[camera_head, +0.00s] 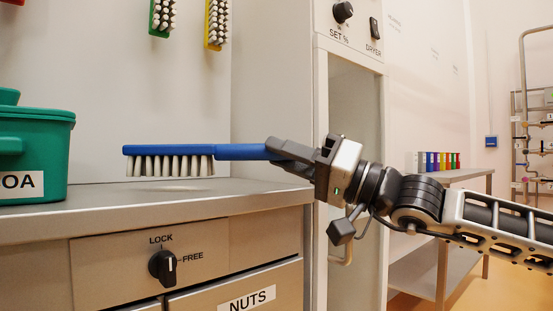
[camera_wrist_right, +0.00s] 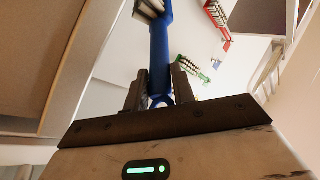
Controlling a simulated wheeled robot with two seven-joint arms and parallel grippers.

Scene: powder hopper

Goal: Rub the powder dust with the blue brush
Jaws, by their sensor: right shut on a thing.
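The blue brush (camera_head: 170,153) is held level, its white bristles pointing down, a little above the steel counter (camera_head: 110,205). My right gripper (camera_head: 275,150) is shut on the end of its blue handle. In the right wrist view the brush (camera_wrist_right: 160,50) runs up between the fingers of the gripper (camera_wrist_right: 161,90). A faint pale patch of powder dust (camera_head: 180,189) lies on the counter below the bristles; its extent is hard to tell. My left gripper does not show.
A green lidded bin (camera_head: 35,145) stands on the counter at the left. A green brush (camera_head: 163,15) and a yellow brush (camera_head: 216,20) hang on the wall above. A tall cabinet with a knob (camera_head: 343,12) stands right of the counter. Drawers with a lock knob (camera_head: 162,267) are below.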

